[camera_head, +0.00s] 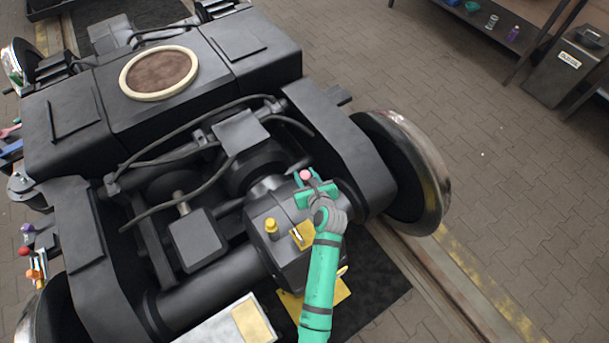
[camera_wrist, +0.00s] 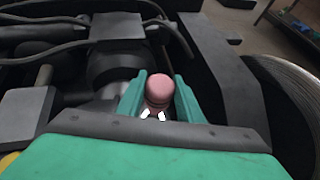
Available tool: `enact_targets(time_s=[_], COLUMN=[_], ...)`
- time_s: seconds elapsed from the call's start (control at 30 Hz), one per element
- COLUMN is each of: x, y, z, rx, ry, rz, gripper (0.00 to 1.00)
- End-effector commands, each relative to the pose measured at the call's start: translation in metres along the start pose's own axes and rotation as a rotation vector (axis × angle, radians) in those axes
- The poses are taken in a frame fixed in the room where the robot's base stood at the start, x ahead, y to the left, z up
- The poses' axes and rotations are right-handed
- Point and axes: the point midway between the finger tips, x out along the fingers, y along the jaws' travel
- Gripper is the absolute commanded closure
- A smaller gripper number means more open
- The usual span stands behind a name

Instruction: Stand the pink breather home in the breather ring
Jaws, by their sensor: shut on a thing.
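The pink breather (camera_head: 305,175) shows as a small rounded pink cap at the end of my arm, over the gearbox housing. My gripper (camera_head: 309,180) is shut on it. In the wrist view the pink breather (camera_wrist: 159,92) stands between the two green fingers of my gripper (camera_wrist: 160,100), its domed top up. Small white patches show at its foot. The breather ring cannot be made out; my gripper and arm cover that part of the housing. I cannot tell whether the breather touches the housing.
A yellow knobbed fitting (camera_head: 271,227) stands on the gearbox housing (camera_head: 290,258), left of my arm. A yellow plate (camera_head: 303,236) lies beside it. The large wheel (camera_head: 408,170) and dark frame stand close on the right. Hoses cross behind. Open paved floor lies beyond the wheel.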

Motion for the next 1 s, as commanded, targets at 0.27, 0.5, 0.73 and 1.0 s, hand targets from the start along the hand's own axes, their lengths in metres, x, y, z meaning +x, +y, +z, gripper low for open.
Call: enact_targets(time_s=[0.27,0.5,0.73,1.0], x=[0.001,0.004,0.006,0.009], y=[0.000,0.000,0.000,0.000], z=[-0.002,-0.007,-0.011,-0.016], rx=[0.000,-0.001,0.000,0.000], ry=[0.000,0.000,-0.001,-0.001], rz=[0.000,0.000,0.000,0.001], gripper=[0.91,0.91,0.91,0.91])
